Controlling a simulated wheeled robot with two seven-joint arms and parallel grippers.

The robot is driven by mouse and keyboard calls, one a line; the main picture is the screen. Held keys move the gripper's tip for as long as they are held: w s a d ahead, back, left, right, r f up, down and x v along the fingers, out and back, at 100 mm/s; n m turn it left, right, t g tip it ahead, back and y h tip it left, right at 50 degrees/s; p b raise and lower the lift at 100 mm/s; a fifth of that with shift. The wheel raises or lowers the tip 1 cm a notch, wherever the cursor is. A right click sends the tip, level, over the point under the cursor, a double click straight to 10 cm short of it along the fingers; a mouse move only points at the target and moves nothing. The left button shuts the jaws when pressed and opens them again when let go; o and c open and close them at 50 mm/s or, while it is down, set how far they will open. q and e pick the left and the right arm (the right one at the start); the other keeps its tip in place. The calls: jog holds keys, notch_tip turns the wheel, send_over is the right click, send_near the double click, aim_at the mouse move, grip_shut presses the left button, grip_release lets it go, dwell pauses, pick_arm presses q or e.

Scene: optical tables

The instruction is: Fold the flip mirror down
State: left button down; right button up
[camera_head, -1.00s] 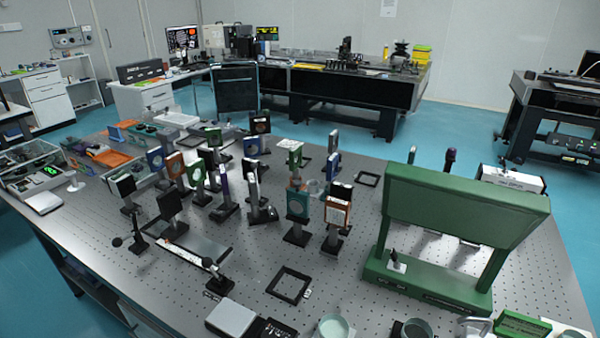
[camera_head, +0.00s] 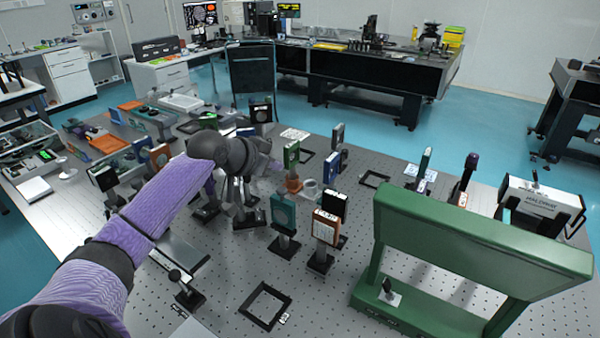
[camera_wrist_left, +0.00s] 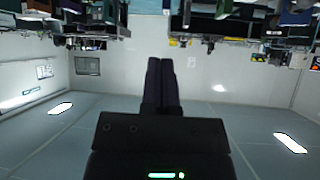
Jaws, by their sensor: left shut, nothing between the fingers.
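Several upright optic mounts stand on the perforated table (camera_head: 385,290); I cannot tell which one is the flip mirror. Clear ones in the head view are a teal mount (camera_head: 283,213), an orange-framed mount (camera_head: 326,227) and a green mount (camera_head: 291,155). My left gripper (camera_head: 270,166) is over the group of mounts, its arm hiding several behind and below it. Its fingers are hard to make out there. In the left wrist view the fingers (camera_wrist_left: 162,82) are together with nothing between them, and the room appears upside down. My right gripper is not in view.
A large green frame (camera_head: 480,240) stands at the right of the table, with a white box (camera_head: 541,208) behind it. A black square frame (camera_head: 266,305) lies flat in front. Open table surface lies between the front mounts and the green frame.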

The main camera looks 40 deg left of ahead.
pick_arm(q)
jog(key=b, duration=0.2)
send_over(283, 207)
jog(key=w, duration=0.2)
jog(key=shift+s+a+f, duration=0.1)
jog(key=shift+a+f, duration=0.1)
jog(key=shift+f, duration=1.55)
jog(key=shift+a+f, duration=0.2)
jog(key=shift+f, duration=1.5)
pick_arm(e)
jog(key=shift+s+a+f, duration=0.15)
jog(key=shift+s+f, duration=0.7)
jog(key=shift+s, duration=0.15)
